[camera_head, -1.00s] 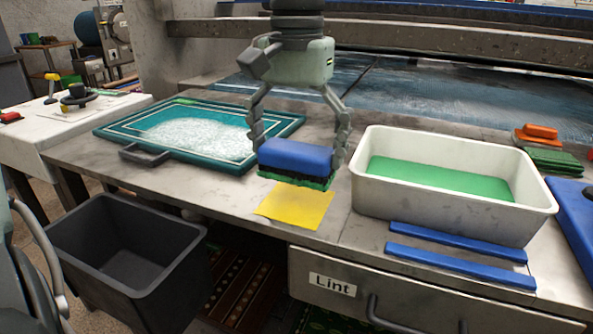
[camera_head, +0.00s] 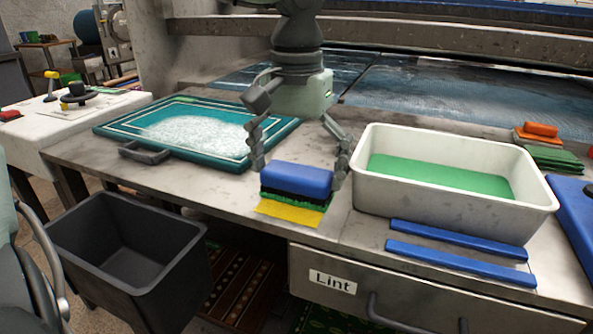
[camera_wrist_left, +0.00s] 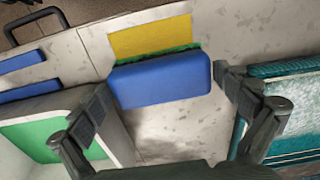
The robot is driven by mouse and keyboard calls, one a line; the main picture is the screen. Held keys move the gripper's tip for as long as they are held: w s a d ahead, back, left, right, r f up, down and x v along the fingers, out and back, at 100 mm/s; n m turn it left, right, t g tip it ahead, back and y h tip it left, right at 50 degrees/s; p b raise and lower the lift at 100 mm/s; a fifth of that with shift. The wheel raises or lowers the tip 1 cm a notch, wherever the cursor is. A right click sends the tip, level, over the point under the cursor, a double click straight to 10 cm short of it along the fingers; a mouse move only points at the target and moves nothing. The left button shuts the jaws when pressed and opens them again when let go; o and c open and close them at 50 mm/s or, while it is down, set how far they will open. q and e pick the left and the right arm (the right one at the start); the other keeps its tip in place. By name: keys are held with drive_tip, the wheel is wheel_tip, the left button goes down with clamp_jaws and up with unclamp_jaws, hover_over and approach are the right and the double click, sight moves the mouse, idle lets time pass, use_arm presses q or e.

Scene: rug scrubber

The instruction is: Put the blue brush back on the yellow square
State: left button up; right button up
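The blue brush (camera_head: 297,179), a blue block with dark and green layers beneath, sits upright over the back part of the yellow square (camera_head: 289,215). The front strip of the square shows bare. My left gripper (camera_head: 302,168) is open above and behind the brush, one finger near each end. In the left wrist view, the brush (camera_wrist_left: 162,80) lies between the spread fingertips (camera_wrist_left: 165,80), with a small gap at its right end. Whether the left-hand fingertip there touches it, I cannot tell. The yellow square (camera_wrist_left: 150,38) shows beyond it.
A white tub (camera_head: 540,197) with green contents stands close to the right finger. A teal framed tray (camera_head: 272,130) with white foam lies to the left. Two blue bars (camera_head: 460,262) lie in front of the tub. A dark bin (camera_head: 130,265) stands below the table edge.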

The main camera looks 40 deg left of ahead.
sight(297, 170)
drive_tip(key=shift+s+f, duration=0.15)
drive_tip(key=shift+s, duration=0.05)
use_arm(q)
drive_tip(key=shift+r, duration=0.55)
wheel_tip(297, 170, up, 11)
drive_tip(key=shift+p, duration=0.4)
use_arm(e)
drive_tip(key=shift+x, duration=0.95)
drive_tip(key=shift+s+a+f, duration=0.1)
drive_tip(key=shift+s, duration=0.35)
use_arm(q)
drive_tip(key=shift+d, duration=0.1)
